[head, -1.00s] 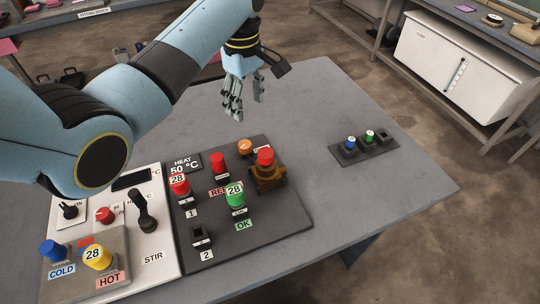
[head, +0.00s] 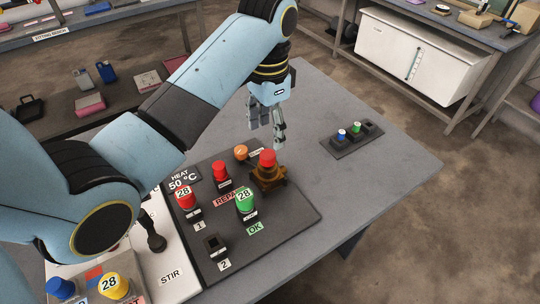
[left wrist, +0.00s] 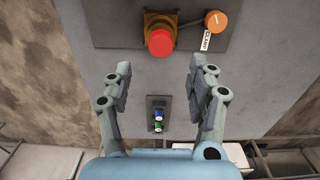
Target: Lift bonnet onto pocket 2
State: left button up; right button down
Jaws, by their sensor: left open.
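A brown fitting (head: 268,178) with a red cap (head: 267,158) stands at the back right of the dark panel; which part is the bonnet is not labelled. The red cap also shows in the left wrist view (left wrist: 160,43). Pocket 2 (head: 214,244) is a black square socket near the panel's front, marked 2, and looks empty. Pocket 1, marked 1, carries a red piece (head: 185,197) labelled 28. My left gripper (head: 266,134) is open and empty, fingers downward, just behind and above the red cap. My right gripper is out of view.
A green piece (head: 245,200) labelled 28 stands at OK, and a red button (head: 221,172) by REPAIR. An orange knob (head: 241,152) is left of the fitting. A small rack (head: 350,140) with blue and green pieces sits right. Grey table (head: 370,190) between is clear.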

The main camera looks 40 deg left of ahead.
aim_at(268, 154)
pick_arm(q)
notch_tip(268, 154, down, 4)
jog(key=shift+s+a+r, duration=0.1)
jog(key=shift+s, duration=0.05)
notch_tip(268, 154, down, 4)
jog(key=shift+r+b, duration=0.2)
jog(key=shift+b, duration=0.35)
jog(key=shift+f, duration=0.65)
jog(key=shift+p, duration=0.35)
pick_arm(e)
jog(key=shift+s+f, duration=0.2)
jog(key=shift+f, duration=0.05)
pick_arm(q)
jog(key=c, duration=0.9)
grip_shut()
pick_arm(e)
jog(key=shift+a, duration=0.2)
